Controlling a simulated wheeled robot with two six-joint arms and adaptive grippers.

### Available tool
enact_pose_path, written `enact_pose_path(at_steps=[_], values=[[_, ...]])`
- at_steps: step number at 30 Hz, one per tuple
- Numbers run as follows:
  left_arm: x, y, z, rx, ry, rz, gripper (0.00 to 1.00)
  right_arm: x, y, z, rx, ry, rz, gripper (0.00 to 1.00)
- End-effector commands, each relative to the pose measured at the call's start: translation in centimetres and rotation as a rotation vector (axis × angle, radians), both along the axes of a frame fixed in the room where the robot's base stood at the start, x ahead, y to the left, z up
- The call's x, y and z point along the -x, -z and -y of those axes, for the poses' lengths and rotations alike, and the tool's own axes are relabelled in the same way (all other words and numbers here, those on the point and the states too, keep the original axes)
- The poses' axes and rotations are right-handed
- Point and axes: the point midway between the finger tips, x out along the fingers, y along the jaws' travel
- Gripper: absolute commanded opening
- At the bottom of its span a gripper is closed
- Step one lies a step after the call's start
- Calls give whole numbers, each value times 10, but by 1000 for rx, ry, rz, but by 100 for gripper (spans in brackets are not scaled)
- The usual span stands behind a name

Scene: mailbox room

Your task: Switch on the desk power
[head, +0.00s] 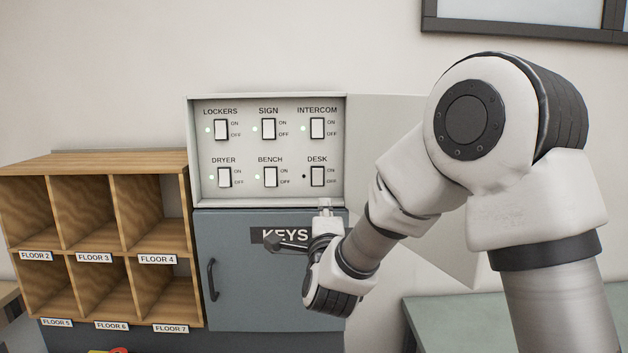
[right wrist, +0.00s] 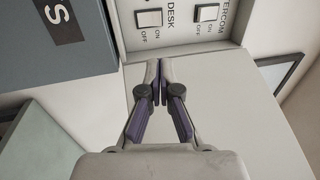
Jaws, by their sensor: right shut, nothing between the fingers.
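The DESK switch (head: 317,176) is a white rocker in a black frame at the lower right of the open switch panel (head: 346,150). The small lamp (head: 304,176) beside it is dark, while the lamps of the other switches glow green. My right gripper (head: 325,203) is shut and empty, with its fingertips just below the DESK switch. In the right wrist view, the shut fingertips (right wrist: 153,66) point toward the panel, and the DESK switch (right wrist: 148,18) lies beyond them, with a gap in the picture. I cannot tell whether the fingertips touch the panel's lower edge. My left gripper is not in view.
The INTERCOM switch (head: 317,128) is directly above DESK, and the BENCH switch (head: 270,177) is to its left. The panel's open door (head: 385,130) stands to the right, behind my arm. A grey KEYS cabinet (head: 240,285) is below, and wooden pigeonholes (head: 90,250) are at the left.

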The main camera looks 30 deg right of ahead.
Motion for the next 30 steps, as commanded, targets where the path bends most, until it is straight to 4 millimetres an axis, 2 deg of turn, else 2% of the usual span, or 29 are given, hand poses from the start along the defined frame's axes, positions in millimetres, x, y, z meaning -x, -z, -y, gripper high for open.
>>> enact_pose_path(at_steps=[7,21,25,30], values=[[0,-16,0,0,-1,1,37,-20,-8,13,-2,1,-1,0],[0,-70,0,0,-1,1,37,-102,-30,62,3,0,-5,0],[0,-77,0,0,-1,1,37,-113,-30,70,3,0,-3,0],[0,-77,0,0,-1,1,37,-117,-28,72,3,-2,-4,0]])
